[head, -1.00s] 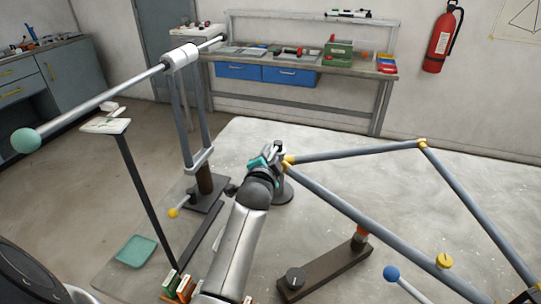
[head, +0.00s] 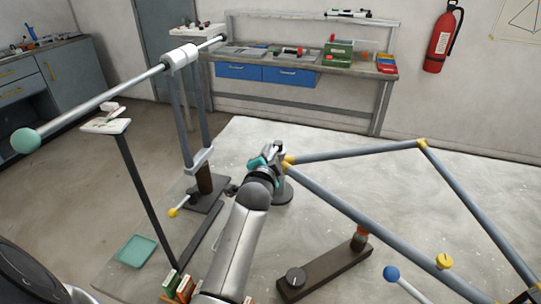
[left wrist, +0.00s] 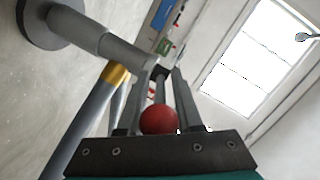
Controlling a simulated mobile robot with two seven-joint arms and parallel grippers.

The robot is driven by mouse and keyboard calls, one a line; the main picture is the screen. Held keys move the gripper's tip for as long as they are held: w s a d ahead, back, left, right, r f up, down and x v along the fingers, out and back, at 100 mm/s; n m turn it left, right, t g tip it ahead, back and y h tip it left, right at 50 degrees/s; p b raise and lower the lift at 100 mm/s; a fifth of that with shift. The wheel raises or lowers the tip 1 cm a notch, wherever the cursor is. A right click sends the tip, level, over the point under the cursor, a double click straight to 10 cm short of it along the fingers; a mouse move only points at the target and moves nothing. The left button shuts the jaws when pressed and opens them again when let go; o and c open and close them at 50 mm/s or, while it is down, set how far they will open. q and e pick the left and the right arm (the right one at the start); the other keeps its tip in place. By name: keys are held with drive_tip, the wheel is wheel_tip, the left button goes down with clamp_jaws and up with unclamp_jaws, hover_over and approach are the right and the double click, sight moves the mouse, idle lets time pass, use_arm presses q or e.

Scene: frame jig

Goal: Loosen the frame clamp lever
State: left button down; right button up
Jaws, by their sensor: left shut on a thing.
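In the left wrist view my left gripper (left wrist: 160,78) is shut on the clamp lever, whose red ball knob (left wrist: 159,120) sits between the fingers, close to the palm. The grey clamp post (left wrist: 95,35) with its round base is at the upper left there. In the head view the clamp stand (head: 283,190) is partly hidden behind my left arm, and the lever is hidden. My right gripper is not in view.
A dark bar (head: 325,270) with knobs lies on the pale table (head: 480,180). A blue ball-ended lever (head: 391,273) is at the lower right. A stand (head: 205,185) with a yellow-ball lever (head: 173,212) and a teal tray (head: 137,251) are at left. A workbench (head: 300,82) is behind.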

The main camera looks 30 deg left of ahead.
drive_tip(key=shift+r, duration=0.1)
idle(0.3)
use_arm(q)
drive_tip(key=shift+w+a+r+m+t+h+p, duration=0.1)
drive_tip(key=shift+a+m+t+h+p, duration=0.2)
drive_tip(key=shift+m+h+p, duration=0.55)
drive_tip(key=shift+s+a+r+m+t+h+p, duration=0.1)
drive_tip(key=shift+a+m+h+p, duration=0.4)
drive_tip(key=shift+h, duration=0.6)
drive_tip(key=shift+w+a+m+t+h+p, duration=0.1)
drive_tip(key=shift+a+m+t+h+p, duration=0.1)
drive_tip(key=shift+m+h+p, duration=0.5)
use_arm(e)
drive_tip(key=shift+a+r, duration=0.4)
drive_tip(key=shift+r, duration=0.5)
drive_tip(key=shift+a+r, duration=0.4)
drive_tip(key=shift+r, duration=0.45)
use_arm(q)
drive_tip(key=shift+h, duration=0.35)
drive_tip(key=c, duration=0.9)
unclamp_jaws()
drive_tip(key=shift+a, duration=0.1)
drive_tip(key=shift+f, duration=0.1)
